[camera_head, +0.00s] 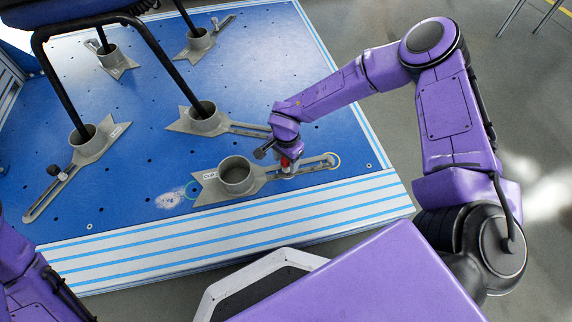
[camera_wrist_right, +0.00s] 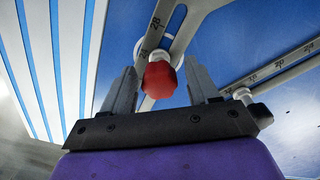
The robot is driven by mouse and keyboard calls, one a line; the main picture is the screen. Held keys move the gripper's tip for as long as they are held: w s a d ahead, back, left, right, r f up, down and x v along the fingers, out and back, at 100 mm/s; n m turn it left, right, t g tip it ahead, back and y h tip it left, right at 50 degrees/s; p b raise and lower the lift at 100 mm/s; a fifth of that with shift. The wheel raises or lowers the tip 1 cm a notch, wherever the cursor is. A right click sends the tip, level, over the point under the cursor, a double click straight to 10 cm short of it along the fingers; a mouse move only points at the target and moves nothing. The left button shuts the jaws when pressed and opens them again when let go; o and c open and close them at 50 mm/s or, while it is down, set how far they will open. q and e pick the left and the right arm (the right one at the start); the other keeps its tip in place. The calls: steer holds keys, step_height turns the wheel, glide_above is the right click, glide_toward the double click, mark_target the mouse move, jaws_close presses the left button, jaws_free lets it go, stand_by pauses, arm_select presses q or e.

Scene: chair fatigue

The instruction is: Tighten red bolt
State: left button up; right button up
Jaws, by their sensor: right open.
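The red bolt (camera_head: 285,162) stands on the slotted arm of the front grey clamp (camera_head: 238,175) on the blue platform. In the right wrist view, the red bolt head (camera_wrist_right: 159,79) sits between the two grey fingers. My right gripper (camera_head: 277,153) is at the bolt, pointing down and partly hiding it. It is open in the right wrist view (camera_wrist_right: 162,86), with a visible gap on each side of the bolt head. My left gripper is out of view; only part of my left arm shows at the lower left.
The blue platform (camera_head: 130,175) carries several other grey cup clamps, such as one (camera_head: 200,118) behind the front clamp. A chair with black legs (camera_head: 165,65) stands in some of them. The striped front edge (camera_head: 230,232) is clear.

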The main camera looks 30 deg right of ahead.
steer(key=shift+r+n+p, duration=0.2)
steer(key=shift+n+p, duration=0.3)
steer(key=shift+p, duration=0.3)
steer(key=shift+n+p, duration=0.7)
steer(key=shift+n, duration=0.4)
steer(key=shift+f+n+p, duration=0.1)
steer(key=shift+n+p, duration=0.2)
steer(key=shift+p, duration=0.05)
steer(key=shift+f, duration=0.1)
